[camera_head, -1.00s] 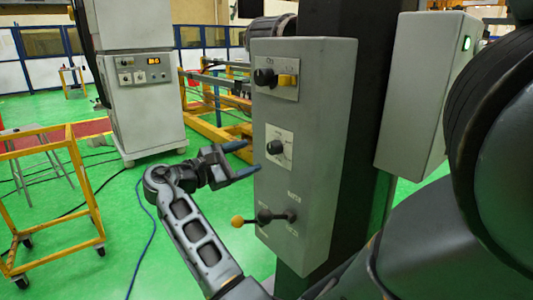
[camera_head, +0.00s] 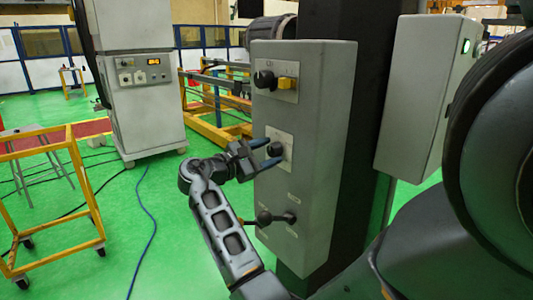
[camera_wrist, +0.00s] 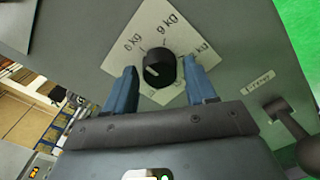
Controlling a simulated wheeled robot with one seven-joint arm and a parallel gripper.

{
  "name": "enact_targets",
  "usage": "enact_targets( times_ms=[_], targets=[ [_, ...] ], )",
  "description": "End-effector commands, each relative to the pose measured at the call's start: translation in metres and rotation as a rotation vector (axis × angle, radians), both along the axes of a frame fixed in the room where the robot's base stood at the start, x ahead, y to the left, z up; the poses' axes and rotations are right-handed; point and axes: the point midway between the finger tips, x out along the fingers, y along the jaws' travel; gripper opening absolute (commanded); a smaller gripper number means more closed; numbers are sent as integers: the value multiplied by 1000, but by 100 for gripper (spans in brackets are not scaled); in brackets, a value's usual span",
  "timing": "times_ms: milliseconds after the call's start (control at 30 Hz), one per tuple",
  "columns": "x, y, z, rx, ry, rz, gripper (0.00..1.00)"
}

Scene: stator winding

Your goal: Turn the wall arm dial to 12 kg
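The wall arm dial is a round black knob (camera_head: 276,149) on a pale plate in the middle of a grey control box (camera_head: 308,110). In the wrist view the knob (camera_wrist: 158,68) sits between the two blue fingers of my gripper (camera_wrist: 158,82). The fingers are open, one on each side, with gaps to the knob. A short light mark shows left of the knob's middle. The plate (camera_wrist: 122,45) reads "9 kg" at top and what looks like "0 kg" or "6 kg" at left. My gripper (camera_head: 267,153) also shows in the head view.
Above the dial is a switch plate with a black knob (camera_head: 264,79) and a yellow switch (camera_head: 286,84). Below is a black lever (camera_head: 266,218), close to my arm. A second grey box (camera_head: 415,90) stands to the right. A yellow cart (camera_head: 70,200) is far left.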

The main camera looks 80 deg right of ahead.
Motion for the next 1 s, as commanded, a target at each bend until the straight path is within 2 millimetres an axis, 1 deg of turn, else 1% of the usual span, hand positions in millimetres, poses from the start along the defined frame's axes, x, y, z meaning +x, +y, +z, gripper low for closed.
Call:
enact_targets(
  times_ms=[33, 400, 467, 767, 1000],
  targets=[
    [0, 0, 0, 0, 0, 0, 51],
    [0, 0, 0, 0, 0, 0, 15],
    [0, 0, 0, 0, 0, 0, 11],
    [0, 0, 0, -27, -33, -1, 11],
    [0, 0, -1, -118, -141, -1, 11]
  ],
)
